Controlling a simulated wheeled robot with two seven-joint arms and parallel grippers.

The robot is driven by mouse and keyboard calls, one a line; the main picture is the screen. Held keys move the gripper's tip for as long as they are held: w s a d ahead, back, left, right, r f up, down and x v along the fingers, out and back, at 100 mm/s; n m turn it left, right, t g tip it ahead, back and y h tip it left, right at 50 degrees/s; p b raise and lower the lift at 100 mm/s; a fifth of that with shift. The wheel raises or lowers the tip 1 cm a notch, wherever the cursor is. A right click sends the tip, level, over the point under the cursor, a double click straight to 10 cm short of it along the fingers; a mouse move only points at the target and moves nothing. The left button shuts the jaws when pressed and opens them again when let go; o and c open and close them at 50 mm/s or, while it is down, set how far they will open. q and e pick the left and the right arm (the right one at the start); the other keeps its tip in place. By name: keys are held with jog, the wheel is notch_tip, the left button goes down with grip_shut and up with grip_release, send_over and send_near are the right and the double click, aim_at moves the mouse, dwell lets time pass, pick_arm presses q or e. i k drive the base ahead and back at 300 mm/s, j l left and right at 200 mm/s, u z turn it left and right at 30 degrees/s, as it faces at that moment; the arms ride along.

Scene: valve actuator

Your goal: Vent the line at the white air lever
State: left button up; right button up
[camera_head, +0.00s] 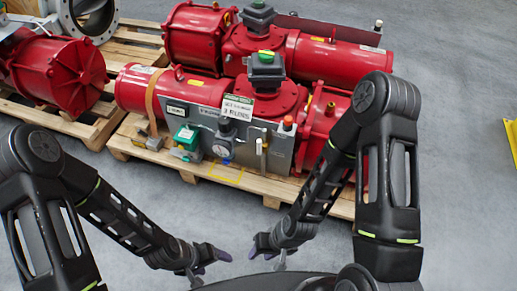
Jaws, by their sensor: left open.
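A white upright lever (259,146) shows small on the grey panel (280,150) at the front of the nearer red actuator (150,92). Its exact position is too small to tell. My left gripper (210,262) is open and empty, low in the middle of the view, over the floor in front of the pallet. My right gripper (266,252) is just right of it, with its fingers spread and nothing seen between them. Both are well apart from the lever and the panel.
The actuators rest on wooden pallets (235,180). A yellow object (508,138) stands at the right edge. Grey floor is clear.

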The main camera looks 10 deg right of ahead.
aim_at(260, 151)
jog(key=i+j+z, duration=0.15)
jog(key=z, duration=1.6)
jog(key=j+z, duration=0.35)
jog(key=k+j+z, duration=0.1)
jog(key=j+z, duration=0.25)
jog(key=j, duration=0.2)
jog(key=k+j+z, duration=0.1)
jog(key=j+z, duration=0.25)
jog(key=k+j+z, duration=0.15)
jog(key=j+z, duration=0.25)
jog(key=k+j, duration=0.2)
jog(key=j, duration=0.15)
jog(key=k+j, duration=0.15)
jog(key=j, duration=0.2)
jog(key=k+j, duration=0.2)
jog(key=j, duration=0.15)
jog(key=k+j+z, duration=0.1)
jog(key=j, duration=0.25)
jog(key=k, duration=0.05)
